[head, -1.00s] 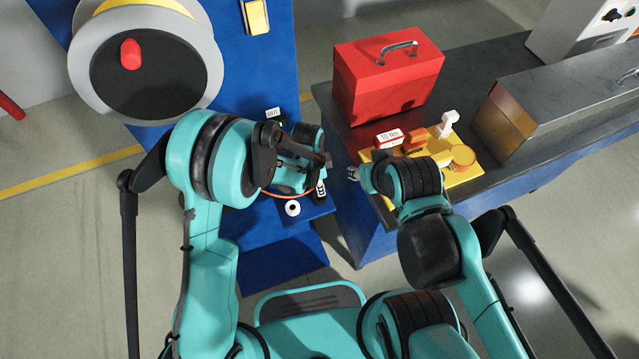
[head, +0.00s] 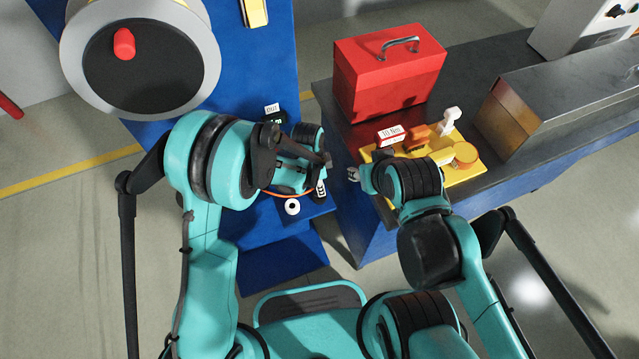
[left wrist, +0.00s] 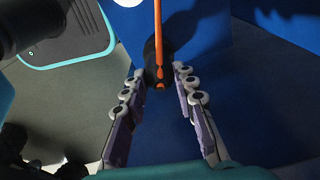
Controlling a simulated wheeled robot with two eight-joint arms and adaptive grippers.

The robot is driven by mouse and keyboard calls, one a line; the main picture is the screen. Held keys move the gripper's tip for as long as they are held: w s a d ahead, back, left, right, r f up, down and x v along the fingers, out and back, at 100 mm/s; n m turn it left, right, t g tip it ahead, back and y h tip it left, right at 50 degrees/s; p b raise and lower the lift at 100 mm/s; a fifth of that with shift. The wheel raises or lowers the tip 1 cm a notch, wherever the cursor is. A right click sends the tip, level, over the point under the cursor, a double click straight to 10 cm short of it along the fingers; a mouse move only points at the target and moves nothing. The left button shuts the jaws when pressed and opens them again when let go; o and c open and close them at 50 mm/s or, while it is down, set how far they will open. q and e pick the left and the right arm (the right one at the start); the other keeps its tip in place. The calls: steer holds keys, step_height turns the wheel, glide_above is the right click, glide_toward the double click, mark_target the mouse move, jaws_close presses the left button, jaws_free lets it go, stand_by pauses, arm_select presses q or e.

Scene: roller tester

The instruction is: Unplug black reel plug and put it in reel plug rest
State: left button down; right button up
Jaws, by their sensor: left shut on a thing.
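In the left wrist view, the black reel plug (left wrist: 152,72) sits between the fingertips of my left gripper (left wrist: 162,84), with an orange cable (left wrist: 158,30) running from it. The left gripper is shut on it. In the head view, my left gripper (head: 322,162) is over the blue stand and its arm hides the plug; a short stretch of the orange cable (head: 290,193) shows below. I cannot make out which fixture is the plug rest. My right gripper (head: 354,173) is near the bench's left edge, apart from the left one; its jaw opening is unclear.
A big grey reel (head: 140,68) with a red knob stands upper left. A white ring (head: 292,207) and a small label (head: 320,188) are on the blue stand. An OUT label (head: 272,108) is behind. The bench holds a red toolbox (head: 388,75) and a yellow tray (head: 462,178).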

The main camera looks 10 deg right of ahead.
arm_select(q)
steer(key=shift+f+b, duration=0.85)
steer(key=shift+f, duration=0.15)
steer(key=c, duration=1.1)
jaws_free()
steer(key=shift+c, duration=0.2)
step_height(320, 180, up, 12)
steer(key=a, duration=0.1)
steer(key=shift+a, duration=0.25)
steer(key=shift+s, duration=0.15)
